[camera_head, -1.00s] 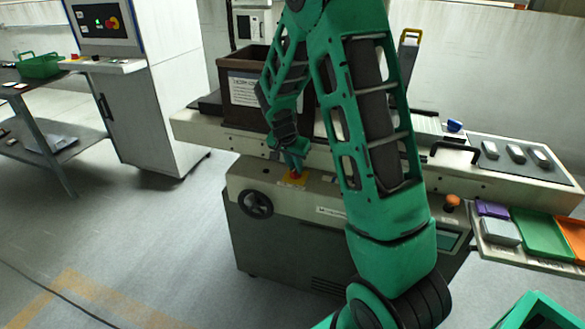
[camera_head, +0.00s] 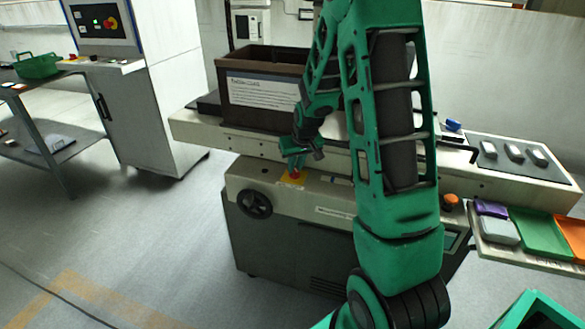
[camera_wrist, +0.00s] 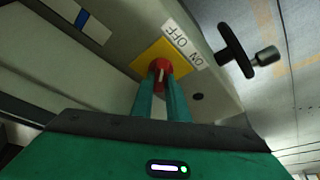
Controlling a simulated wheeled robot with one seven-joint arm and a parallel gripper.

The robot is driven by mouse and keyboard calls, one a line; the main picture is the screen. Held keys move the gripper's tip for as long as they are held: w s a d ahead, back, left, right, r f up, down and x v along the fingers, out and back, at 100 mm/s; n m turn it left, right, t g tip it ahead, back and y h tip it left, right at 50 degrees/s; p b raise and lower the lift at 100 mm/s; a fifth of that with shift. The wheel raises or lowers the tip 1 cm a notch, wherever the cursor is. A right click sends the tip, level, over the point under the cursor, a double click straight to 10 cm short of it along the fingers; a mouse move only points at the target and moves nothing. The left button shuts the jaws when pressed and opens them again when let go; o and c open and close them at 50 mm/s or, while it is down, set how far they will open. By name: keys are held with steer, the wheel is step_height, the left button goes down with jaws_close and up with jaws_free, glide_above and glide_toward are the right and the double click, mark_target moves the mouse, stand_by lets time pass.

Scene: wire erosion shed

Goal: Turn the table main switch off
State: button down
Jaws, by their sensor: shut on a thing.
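The main switch is a red rotary knob (camera_wrist: 161,70) on a yellow plate (camera_wrist: 150,58), with an "ON OFF" label (camera_wrist: 183,44) beside it. A pale mark shows on the knob, between the fingers. In the head view the yellow plate (camera_head: 291,179) lies on the front ledge of the table's cabinet, with the red knob (camera_head: 295,174) partly covered by my fingers. My gripper (camera_wrist: 162,84) is shut on the red knob, one green finger on each side. In the head view my gripper (camera_head: 294,165) reaches down to it from above. Which label word the knob points to is unclear.
A black handwheel (camera_head: 255,204) sits on the cabinet front, left of the switch; it also shows in the wrist view (camera_wrist: 235,50). A brown bin (camera_head: 250,100) stands on the table behind. An orange knob (camera_head: 450,201) and small trays (camera_head: 540,235) are at right.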

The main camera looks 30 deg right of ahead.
steer(key=shift+n, duration=0.5)
steer(key=shift+y, duration=0.3)
steer(key=c, duration=1.7)
jaws_free()
steer(key=shift+r, duration=0.1)
steer(key=v, duration=1)
steer(key=shift+s+r, duration=0.15)
steer(key=shift+s, duration=0.05)
